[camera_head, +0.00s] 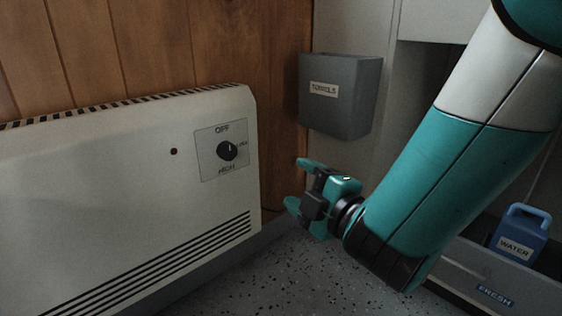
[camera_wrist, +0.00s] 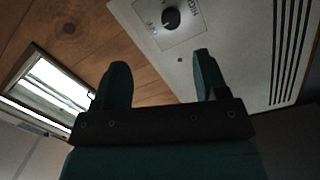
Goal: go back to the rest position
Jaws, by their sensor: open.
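My gripper (camera_head: 296,183) is at the end of my teal and white arm, in the middle of the head view. Its two teal fingers are apart and nothing is between them. They point left, toward the right end of the white heater, with a gap that I cannot measure. In the wrist view my gripper (camera_wrist: 160,82) also shows its fingers spread and empty. The heater's black knob (camera_head: 227,151) sits on a grey panel marked OFF and HIGH. The knob also shows beyond the fingers in the wrist view (camera_wrist: 171,18).
The white heater (camera_head: 100,190) fills the left side. A grey bin labelled TOWELS (camera_head: 340,115) is on the wall above my gripper. A blue WATER container (camera_head: 520,232) stands at the right by a tray labelled FRESH (camera_head: 480,285). The speckled floor (camera_head: 290,280) below looks clear.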

